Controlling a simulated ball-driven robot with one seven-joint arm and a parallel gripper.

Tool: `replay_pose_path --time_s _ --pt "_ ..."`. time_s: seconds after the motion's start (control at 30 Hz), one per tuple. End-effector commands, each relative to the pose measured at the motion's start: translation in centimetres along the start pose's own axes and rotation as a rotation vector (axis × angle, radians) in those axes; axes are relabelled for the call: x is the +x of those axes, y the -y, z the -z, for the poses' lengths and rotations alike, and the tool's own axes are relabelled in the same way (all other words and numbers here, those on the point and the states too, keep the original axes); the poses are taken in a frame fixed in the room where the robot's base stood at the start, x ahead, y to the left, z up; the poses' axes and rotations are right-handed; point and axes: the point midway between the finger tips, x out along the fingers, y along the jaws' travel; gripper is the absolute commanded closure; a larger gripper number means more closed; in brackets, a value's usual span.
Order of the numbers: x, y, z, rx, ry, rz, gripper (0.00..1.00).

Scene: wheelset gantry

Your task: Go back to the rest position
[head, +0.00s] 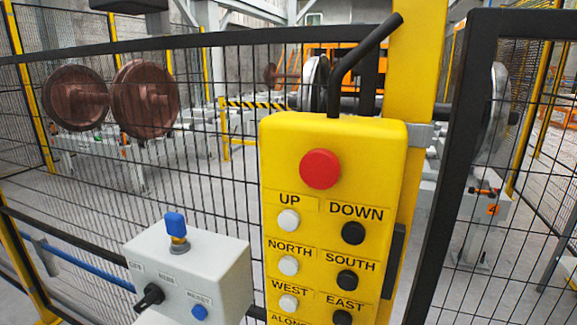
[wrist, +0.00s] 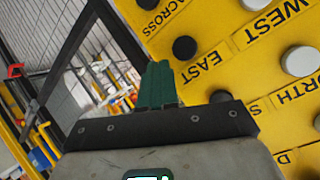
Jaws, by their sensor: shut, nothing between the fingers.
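My gripper (wrist: 160,84) shows in the wrist view as two green fingers pressed together, with nothing between them. It is beside the yellow pendant (wrist: 145,25), whose labels appear tilted there. A black button (wrist: 184,48) lies just up and right of the fingertips, near the EAST label; whether the fingers touch the pendant I cannot tell. In the head view the yellow pendant (head: 333,150) hangs upright, with a red button (head: 320,168) on top and white and black buttons below. My gripper does not show in the head view.
A grey control box (head: 190,270) with a blue-topped switch stands left of the pendant. Black mesh fencing (head: 220,90) runs behind it, and a dark gate frame (head: 450,150) stands at right. Rusty wheelsets (head: 145,98) stand beyond the fence.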

Motion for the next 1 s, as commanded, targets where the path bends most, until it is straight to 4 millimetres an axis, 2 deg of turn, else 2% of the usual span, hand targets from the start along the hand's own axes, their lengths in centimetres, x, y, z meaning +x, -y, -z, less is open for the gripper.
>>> replay_pose_path --time_s 0.03,0.1,0.17,0.23,0.37,0.4,0.53,0.6,0.7,0.83,1.0 --pt "2.2 -3.3 -0.9 -0.091 0.053 -0.059 1.00" --pt "4.4 -7.4 -2.2 -0.217 0.140 -0.116 1.00" --pt "5.9 -11.1 -3.4 -0.317 0.221 -0.156 1.00" --pt "7.1 -15.6 -4.9 -0.426 0.325 -0.191 1.00" --pt "7.7 -24.1 -7.9 -0.598 0.536 -0.219 1.00" --pt "7.5 -26.6 -8.8 -0.642 0.602 -0.217 1.00" --pt "5.8 -33.3 -11.8 -0.749 0.793 -0.176 1.00" --pt "4.7 -35.8 -13.1 -0.784 0.870 -0.142 1.00" --pt "3.4 -38.0 -14.4 -0.815 0.943 -0.099 1.00" --pt "2.6 -39.0 -15.1 -0.833 0.981 -0.070 1.00" --pt "2.6 -39.1 -15.2 -0.836 0.983 -0.066 1.00"
